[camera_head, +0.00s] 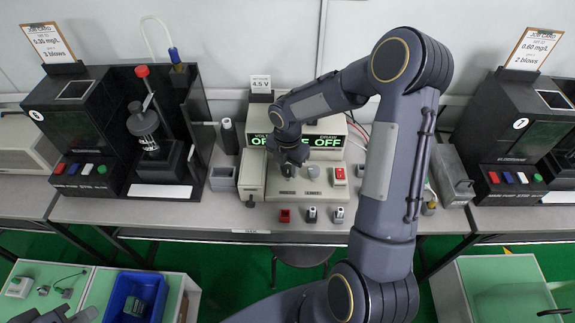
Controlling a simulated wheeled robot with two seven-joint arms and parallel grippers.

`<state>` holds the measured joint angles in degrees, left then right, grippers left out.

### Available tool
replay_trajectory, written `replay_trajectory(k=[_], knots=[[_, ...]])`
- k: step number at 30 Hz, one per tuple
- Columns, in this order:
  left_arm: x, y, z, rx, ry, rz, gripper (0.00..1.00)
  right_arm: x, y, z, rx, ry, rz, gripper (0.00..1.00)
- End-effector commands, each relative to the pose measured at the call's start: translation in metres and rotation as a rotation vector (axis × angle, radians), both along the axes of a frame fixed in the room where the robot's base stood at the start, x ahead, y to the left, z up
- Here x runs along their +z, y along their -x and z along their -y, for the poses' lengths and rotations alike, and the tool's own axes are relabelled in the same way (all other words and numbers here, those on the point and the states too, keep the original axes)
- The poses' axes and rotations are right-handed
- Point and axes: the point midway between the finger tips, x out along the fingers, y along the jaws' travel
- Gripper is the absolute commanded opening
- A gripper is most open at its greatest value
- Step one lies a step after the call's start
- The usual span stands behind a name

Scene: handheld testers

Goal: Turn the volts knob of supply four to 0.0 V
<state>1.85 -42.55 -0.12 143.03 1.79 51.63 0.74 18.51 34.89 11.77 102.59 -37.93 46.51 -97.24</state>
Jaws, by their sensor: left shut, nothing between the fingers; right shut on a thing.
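The supply (327,185) is a pale bench unit at the middle of the table. Its two green displays, VOLTS and one at the right, both read OFF. A card (260,84) reading 4.5 V stands behind it. My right gripper (288,170) points down at the left of the supply's front panel, shut on what looks like the volts knob; the fingers hide most of it. I cannot read the supply's number. My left gripper (55,316) is shut and empty at the bottom left edge, partly cut off, far from the supply.
Black testers stand at the left (75,130) and right (525,130), with job cards on top. A red button (340,173) sits right of the knobs. A blue bin (135,297) stands lower left.

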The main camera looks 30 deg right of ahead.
Motion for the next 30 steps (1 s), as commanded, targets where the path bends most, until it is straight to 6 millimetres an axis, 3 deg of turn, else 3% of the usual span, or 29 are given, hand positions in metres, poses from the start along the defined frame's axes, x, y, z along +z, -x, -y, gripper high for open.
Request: replay_trajectory(k=[6,7,12,22,30], knots=[[0.0,0.0,0.0,0.0,0.0,0.0,0.0,0.001,-0.002,0.0,0.003,0.002,0.005,0.11],[0.0,0.0,0.0,0.0,0.0,0.0,0.0,0.001,-0.002,0.0,0.002,0.002,0.005,0.36],[0.0,0.0,0.0,0.0,0.0,0.0,0.0,0.001,-0.001,0.0,0.001,0.001,0.003,0.56],[0.0,0.0,0.0,0.0,0.0,0.0,0.0,0.006,-0.001,0.0,0.0,0.001,0.003,0.56],[-0.001,0.0,0.0,0.0,0.0,0.0,0.0,0.049,-0.002,0.0,0.0,0.002,0.007,0.56]])
